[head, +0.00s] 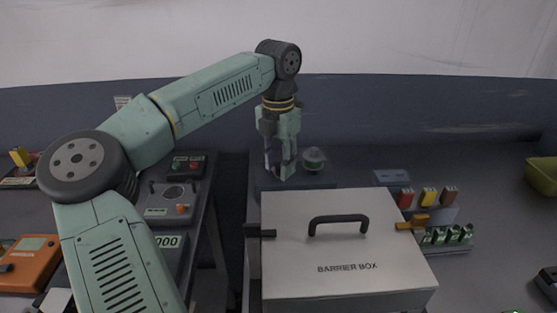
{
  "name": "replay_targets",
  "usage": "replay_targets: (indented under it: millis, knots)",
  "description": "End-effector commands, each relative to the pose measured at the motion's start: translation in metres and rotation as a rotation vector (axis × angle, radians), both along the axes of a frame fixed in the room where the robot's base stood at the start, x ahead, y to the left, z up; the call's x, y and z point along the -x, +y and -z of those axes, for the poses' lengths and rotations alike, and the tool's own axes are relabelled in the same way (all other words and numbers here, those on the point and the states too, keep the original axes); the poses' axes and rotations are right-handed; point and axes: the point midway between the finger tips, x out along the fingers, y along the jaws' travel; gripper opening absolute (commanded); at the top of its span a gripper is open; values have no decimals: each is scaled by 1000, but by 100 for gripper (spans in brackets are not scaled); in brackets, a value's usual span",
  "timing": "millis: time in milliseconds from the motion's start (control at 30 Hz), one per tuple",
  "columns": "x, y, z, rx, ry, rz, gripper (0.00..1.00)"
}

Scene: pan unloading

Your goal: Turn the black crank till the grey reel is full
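My gripper (280,172) points down behind the barrier box, over a dark platform at the back of the bench. Its fingers are small in the view, and I cannot tell whether they are open, shut or holding something. A small round grey-green part (314,161) sits just to the right of my gripper on the platform; it may be the grey reel, but its winding cannot be made out. I cannot make out the black crank; the gripper or the box may hide it.
A pale barrier box (375,268) with a black handle (338,219) stands in front of the gripper. An orange device (30,262) and control panels (172,198) lie left. Coloured blocks (428,197) and a yellow-green bin (543,175) are right. A dark gap separates the left bench.

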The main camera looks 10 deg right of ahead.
Motion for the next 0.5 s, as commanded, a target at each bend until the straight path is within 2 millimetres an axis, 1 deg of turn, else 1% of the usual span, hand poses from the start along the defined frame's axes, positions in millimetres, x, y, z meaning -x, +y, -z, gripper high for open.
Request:
replay_targets:
  millis: [233, 500]
  knots:
    - [0, 0, 1, 0, 0, 0, 34]
    - [0, 0, 0, 0, 0, 0, 16]
